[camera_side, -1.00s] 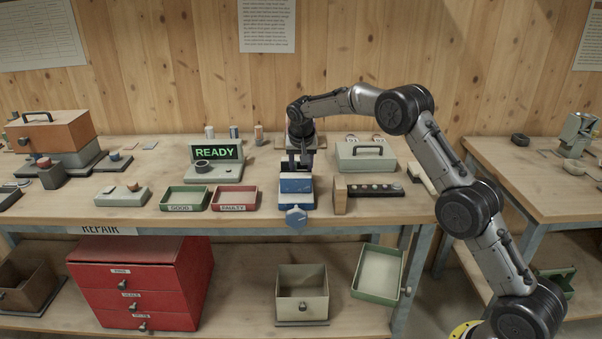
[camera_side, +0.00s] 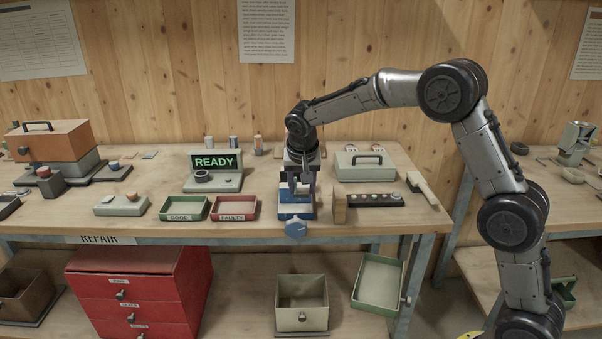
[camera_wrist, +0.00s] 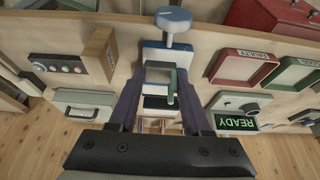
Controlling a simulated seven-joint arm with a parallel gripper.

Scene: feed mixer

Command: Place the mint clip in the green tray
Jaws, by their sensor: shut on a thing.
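My gripper (camera_side: 297,190) points down over the blue-and-white vise (camera_side: 296,211) at the middle of the bench. In the wrist view the gripper (camera_wrist: 162,80) is shut on the mint clip (camera_wrist: 171,88), a small green hooked piece between the fingertips, over the vise (camera_wrist: 152,45). In the side view the clip is hard to make out. I cannot tell whether it still touches the vise. The green tray (camera_side: 184,216), labelled GOOD, stands left of the vise and looks empty. It also shows in the wrist view (camera_wrist: 278,81).
A red tray (camera_side: 235,217) labelled FAULTY stands between the green tray and the vise. A READY display (camera_side: 215,161) is behind the trays. A wooden block with a dark knobbed strip (camera_side: 375,200) and a grey-green case (camera_side: 366,166) lie to the right.

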